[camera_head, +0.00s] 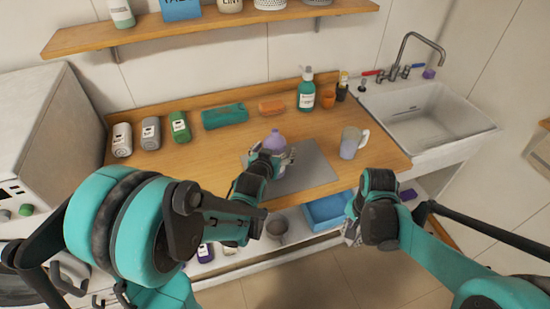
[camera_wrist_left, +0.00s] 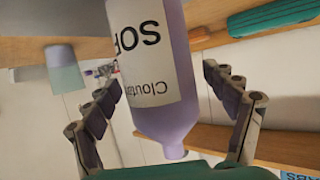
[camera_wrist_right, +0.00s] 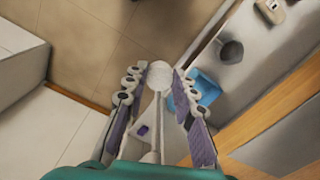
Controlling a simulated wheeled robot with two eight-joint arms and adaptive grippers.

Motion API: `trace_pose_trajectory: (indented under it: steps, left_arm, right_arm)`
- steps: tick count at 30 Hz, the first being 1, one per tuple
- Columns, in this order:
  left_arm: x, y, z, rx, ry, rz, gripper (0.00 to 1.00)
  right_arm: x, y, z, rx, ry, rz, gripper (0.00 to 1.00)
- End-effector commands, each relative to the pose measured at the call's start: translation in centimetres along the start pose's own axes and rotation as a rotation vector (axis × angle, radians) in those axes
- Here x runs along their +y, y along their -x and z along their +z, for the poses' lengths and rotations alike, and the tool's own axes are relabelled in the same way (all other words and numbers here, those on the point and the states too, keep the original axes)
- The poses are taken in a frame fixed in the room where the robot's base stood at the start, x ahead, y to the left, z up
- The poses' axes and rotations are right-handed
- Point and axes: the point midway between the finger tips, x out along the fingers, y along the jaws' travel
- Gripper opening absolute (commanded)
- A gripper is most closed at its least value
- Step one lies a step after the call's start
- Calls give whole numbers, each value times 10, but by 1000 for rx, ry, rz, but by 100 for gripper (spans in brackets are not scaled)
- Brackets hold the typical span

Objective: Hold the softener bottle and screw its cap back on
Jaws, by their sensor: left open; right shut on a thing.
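The purple softener bottle (camera_head: 274,141) stands on the grey mat (camera_head: 318,163) on the wooden counter. In the left wrist view the bottle (camera_wrist_left: 155,70) appears upside down, with a white label and a bare narrow neck. My left gripper (camera_head: 278,158) is open, with its fingers (camera_wrist_left: 170,95) on either side of the bottle and gaps visible beside it. My right gripper (camera_head: 351,232) is in front of the counter edge, away from the bottle. In the right wrist view, its fingertips (camera_wrist_right: 159,82) are shut on a pale round cap (camera_wrist_right: 159,74).
A mug (camera_head: 350,146) stands right of the mat. A green pump bottle (camera_head: 306,94) and a teal rolled towel (camera_head: 225,116) are behind. The sink (camera_head: 430,115) is at right. A blue bin (camera_head: 326,211) and grey cup (camera_head: 277,229) sit on the lower shelf.

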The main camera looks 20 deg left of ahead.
Motion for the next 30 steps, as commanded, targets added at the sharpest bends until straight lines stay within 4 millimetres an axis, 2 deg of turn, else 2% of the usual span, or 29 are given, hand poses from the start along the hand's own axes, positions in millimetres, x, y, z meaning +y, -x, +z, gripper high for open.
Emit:
trace_pose_trajectory:
  steps: [8,11,16,17,25,30]
  left_arm:
    - [0,0,0,0,0,0,85]
    - [0,0,0,0,0,0,64]
    - [0,0,0,0,0,0,19]
    - [0,0,0,0,0,0,15]
    - [0,1,-2,1,0,0,15]
    - [0,6,-15,1,0,0,15]
  right_arm:
    - [0,1,0,0,0,0,15]
    - [0,1,0,0,0,0,15]
    - [0,1,0,0,0,0,15]
    - [0,1,0,0,0,0,15]
    - [0,2,0,0,0,0,15]
    - [0,9,0,0,0,0,15]
